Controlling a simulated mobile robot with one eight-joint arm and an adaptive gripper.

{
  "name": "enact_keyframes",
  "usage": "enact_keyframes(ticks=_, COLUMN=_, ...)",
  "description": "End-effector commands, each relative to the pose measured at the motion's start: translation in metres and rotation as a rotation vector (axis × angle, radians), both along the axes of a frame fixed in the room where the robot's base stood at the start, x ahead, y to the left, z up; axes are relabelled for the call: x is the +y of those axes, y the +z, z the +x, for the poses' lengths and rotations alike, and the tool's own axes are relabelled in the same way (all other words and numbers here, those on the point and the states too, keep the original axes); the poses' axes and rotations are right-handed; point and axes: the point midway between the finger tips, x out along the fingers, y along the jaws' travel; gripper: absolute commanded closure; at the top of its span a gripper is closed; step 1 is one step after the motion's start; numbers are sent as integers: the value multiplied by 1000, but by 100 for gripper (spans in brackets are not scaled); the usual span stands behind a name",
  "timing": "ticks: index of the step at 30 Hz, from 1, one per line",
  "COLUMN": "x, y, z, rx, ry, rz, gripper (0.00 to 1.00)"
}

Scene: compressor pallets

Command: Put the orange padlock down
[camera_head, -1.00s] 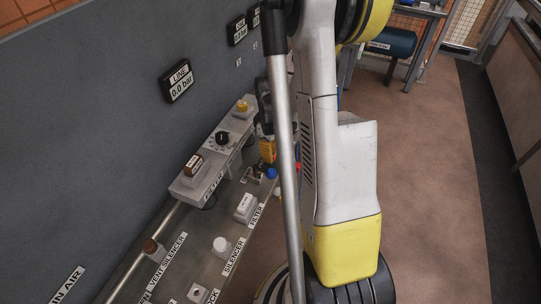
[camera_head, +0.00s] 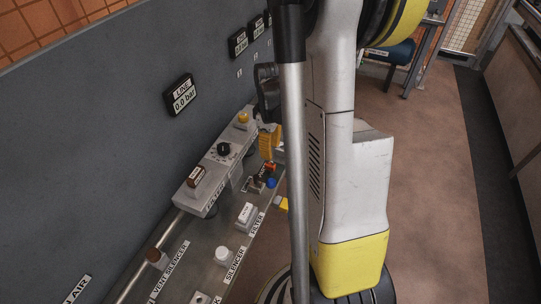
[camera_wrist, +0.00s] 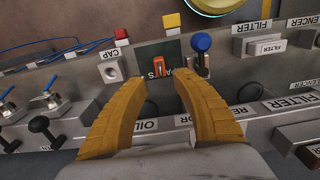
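The orange padlock (camera_wrist: 166,68) rests on a small dark mat marked PARTS (camera_wrist: 145,57) in the wrist view. Its orange shape also shows in the head view (camera_head: 270,168), below my gripper (camera_head: 268,142). In the wrist view the two yellow fingers of my gripper (camera_wrist: 166,79) are spread, with clear space between their tips. The padlock shows in that gap, beyond the tips, and neither finger appears closed on it. My arm hides part of the bench in the head view.
A blue knob (camera_wrist: 201,43) stands just right of the mat, with a CAP block (camera_wrist: 112,69) at the left. FILTER (camera_wrist: 262,48) and other labelled parts crowd the bench. A grey panel with a LINE gauge (camera_head: 181,95) rises behind.

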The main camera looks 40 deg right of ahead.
Motion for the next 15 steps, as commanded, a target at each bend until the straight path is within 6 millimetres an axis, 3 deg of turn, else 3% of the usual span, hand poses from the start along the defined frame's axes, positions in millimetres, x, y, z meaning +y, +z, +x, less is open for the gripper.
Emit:
enact_keyframes(ticks=1, x=0, y=14, z=0, rx=0, ry=0, rz=0, gripper=67)
enact_keyframes(ticks=6, x=0, y=37, z=0, rx=0, ry=0, rz=0, gripper=67)
enact_keyframes(ticks=12, x=1, y=45, z=0, rx=-2, ry=-1, rz=-1, gripper=67)
enact_keyframes(ticks=15, x=12, y=55, z=2, rx=-20, ry=-11, rz=-12, gripper=67)
